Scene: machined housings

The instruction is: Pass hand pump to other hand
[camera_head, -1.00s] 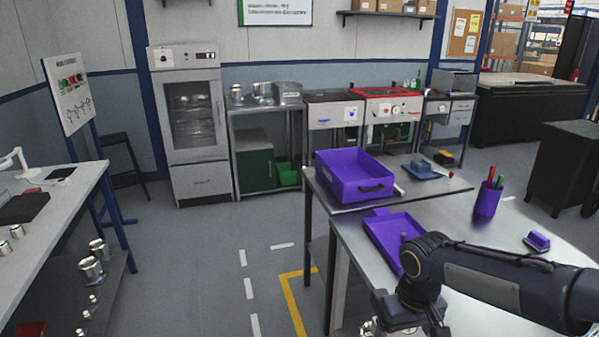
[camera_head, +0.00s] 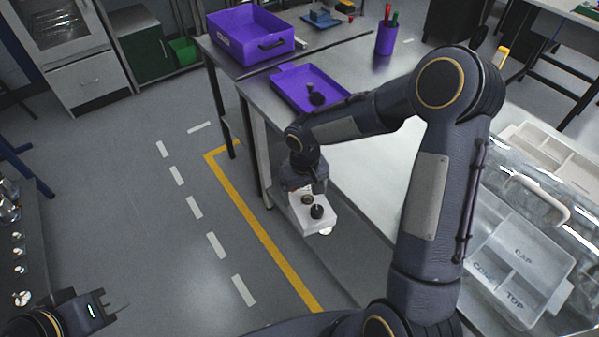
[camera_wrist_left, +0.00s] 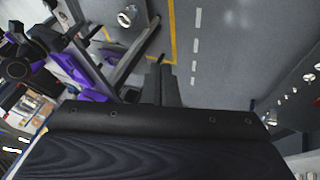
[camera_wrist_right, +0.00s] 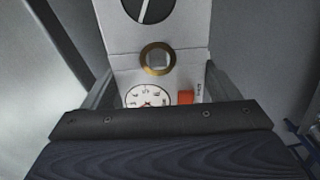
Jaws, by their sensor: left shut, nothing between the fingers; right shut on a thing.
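The hand pump (camera_head: 322,217) is a pale block with dark round fittings on top. It hangs in my right gripper (camera_head: 306,186), in the air beside the steel table's left edge. In the right wrist view the pump (camera_wrist_right: 185,58) fills the space between the fingers, showing a brass-ringed port, a white dial gauge and an orange-red square. My left gripper (camera_head: 120,308) is at the lower left of the head view, well apart from the pump. In the left wrist view its fingers (camera_wrist_left: 162,80) are together and empty.
The steel table (camera_head: 262,92) carries a purple bin (camera_head: 238,30), a purple tray (camera_head: 290,95) and a purple pen cup (camera_head: 386,40). A clear compartment box (camera_head: 520,255) lies at the right. The floor between my grippers is open, with yellow and white markings.

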